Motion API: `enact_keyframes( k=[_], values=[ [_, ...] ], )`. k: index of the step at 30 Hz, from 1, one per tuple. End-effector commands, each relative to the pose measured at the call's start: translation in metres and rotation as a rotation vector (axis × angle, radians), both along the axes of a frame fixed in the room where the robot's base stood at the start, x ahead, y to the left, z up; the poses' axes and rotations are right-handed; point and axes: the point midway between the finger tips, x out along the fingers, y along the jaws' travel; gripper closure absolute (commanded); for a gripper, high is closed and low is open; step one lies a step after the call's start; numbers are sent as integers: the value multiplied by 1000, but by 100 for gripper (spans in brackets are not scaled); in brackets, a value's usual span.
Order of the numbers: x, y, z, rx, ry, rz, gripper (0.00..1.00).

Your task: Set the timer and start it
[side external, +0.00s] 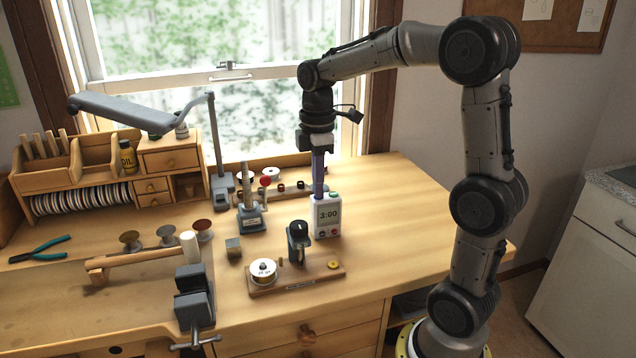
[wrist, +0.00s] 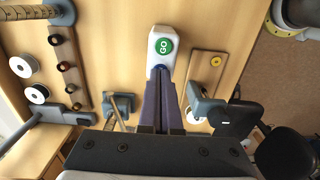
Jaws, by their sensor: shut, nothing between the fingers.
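The white timer (side external: 327,216) stands upright on the workbench, and its display reads 3:00. Its top, with a round green GO button (wrist: 164,46), shows in the wrist view. My gripper (side external: 318,194) is shut and empty, pointing straight down at the timer's top. In the wrist view the shut fingertips (wrist: 160,76) are at the end of the top away from the GO button. A bit of blue shows at the fingertips, mostly hidden. I cannot tell whether the tips touch the timer.
A wooden board with a dark upright device and a white spool (side external: 263,269) is in front of the timer. A small stand with a red knob (side external: 251,212) is to its left. Bench right of the timer is clear.

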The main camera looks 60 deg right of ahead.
Motion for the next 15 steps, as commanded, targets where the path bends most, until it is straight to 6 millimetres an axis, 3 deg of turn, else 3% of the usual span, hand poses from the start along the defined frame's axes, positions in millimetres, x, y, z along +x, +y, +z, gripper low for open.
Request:
enact_keyframes(
  k=[7,15],
  values=[
    [-1,0,-18,3,6,0,100],
    [-1,1,-22,5,11,0,100]
  ],
)
